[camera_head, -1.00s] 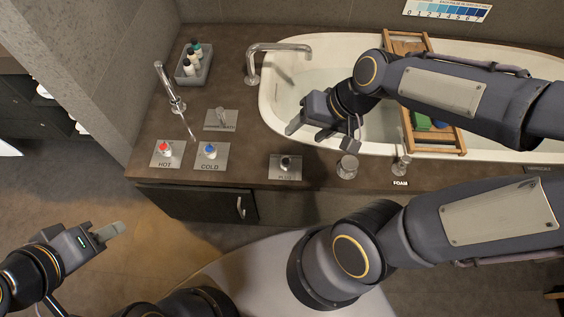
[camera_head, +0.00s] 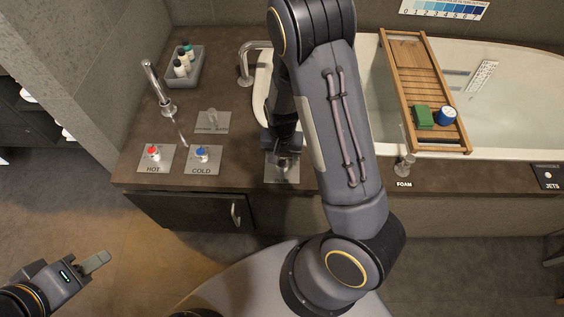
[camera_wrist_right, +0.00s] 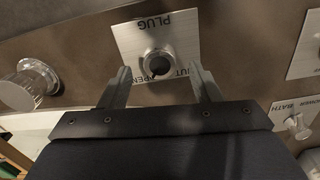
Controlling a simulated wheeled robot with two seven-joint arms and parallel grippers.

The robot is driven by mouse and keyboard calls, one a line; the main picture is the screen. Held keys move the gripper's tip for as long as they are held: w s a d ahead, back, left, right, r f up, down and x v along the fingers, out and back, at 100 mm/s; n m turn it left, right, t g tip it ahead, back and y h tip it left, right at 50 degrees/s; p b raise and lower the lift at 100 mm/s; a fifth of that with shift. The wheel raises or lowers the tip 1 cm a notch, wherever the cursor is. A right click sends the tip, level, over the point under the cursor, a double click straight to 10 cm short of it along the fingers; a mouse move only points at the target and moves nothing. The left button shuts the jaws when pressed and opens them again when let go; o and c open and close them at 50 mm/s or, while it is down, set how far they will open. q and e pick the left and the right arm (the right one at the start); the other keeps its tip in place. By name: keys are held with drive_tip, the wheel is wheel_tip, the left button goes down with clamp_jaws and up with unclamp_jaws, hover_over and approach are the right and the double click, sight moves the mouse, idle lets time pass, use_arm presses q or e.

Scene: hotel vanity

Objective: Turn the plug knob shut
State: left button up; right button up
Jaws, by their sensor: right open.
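The plug knob (camera_wrist_right: 157,64) is a round metal knob with a dark centre on a light plate (camera_wrist_right: 183,32) marked PLUG, with partly covered SHUT and OPEN lettering. My right gripper (camera_wrist_right: 163,86) is open, its two fingers pointing at the knob from either side of its near edge. The knob is not visibly gripped. In the head view the right gripper (camera_head: 285,152) is over the PLUG plate (camera_head: 282,179) and hides the knob. My left gripper (camera_head: 97,262) is low at the left, away from the counter; its finger opening is unclear.
HOT (camera_head: 154,155) and COLD (camera_head: 202,156) knobs sit left of the plug plate. A bath lever (camera_wrist_right: 299,124) is right in the wrist view, and a clear round fixture (camera_wrist_right: 27,88) left. The tub holds a wooden caddy (camera_head: 425,85). My right arm covers the tub's left part.

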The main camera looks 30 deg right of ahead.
sight(282, 166)
drive_tip(key=shift+f, duration=1.4)
drive_tip(key=c, duration=1)
